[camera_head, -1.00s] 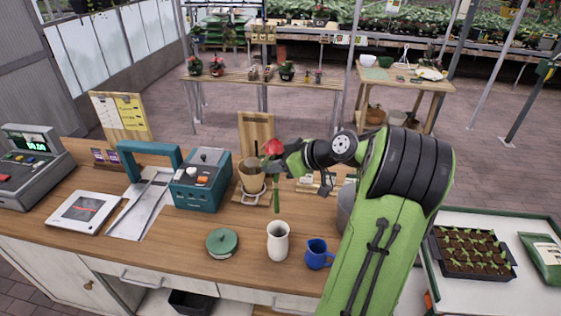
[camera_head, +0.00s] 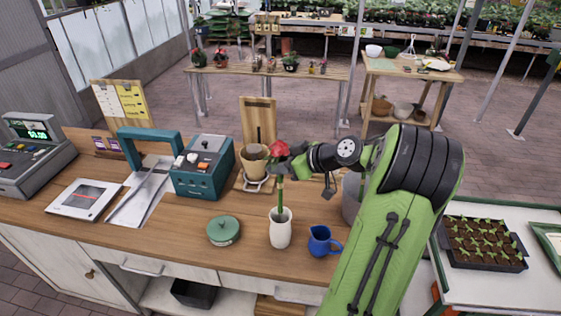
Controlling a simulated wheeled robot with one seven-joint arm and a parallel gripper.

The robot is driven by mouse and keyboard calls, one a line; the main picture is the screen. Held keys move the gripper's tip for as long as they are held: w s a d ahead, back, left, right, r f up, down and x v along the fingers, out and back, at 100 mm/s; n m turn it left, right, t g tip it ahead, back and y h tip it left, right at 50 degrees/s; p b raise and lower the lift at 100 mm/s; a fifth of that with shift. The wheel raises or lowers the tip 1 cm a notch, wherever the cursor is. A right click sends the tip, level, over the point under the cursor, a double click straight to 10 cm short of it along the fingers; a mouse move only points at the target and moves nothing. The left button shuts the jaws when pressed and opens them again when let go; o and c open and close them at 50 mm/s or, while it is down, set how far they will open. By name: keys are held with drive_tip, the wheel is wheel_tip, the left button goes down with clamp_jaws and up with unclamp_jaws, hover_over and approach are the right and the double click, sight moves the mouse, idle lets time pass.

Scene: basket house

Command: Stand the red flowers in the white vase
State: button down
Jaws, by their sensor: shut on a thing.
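The white vase (camera_head: 280,234) stands upright on the wooden counter, near its front edge. The red flowers (camera_head: 280,149) are upright above it, with a green stem hanging down. The lower end of the stem meets the vase mouth and appears to be inside it; how deep is hidden. My gripper (camera_head: 284,164) is shut on the red flowers just below the blooms, above the vase. The fingertips are small and partly hidden by the flowers.
A blue jug (camera_head: 321,241) stands close to the right of the vase, and a green lidded dish (camera_head: 223,230) to its left. Behind are a brown pot (camera_head: 254,163) and a teal machine (camera_head: 204,168). A grey pot (camera_head: 351,196) is partly hidden by my arm.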

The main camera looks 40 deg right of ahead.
drive_tip(key=shift+f+b, duration=4.1)
drive_tip(key=shift+f, duration=0.35)
drive_tip(key=c, duration=0.8)
unclamp_jaws()
drive_tip(key=shift+r, duration=0.1)
drive_tip(key=shift+o, duration=0.2)
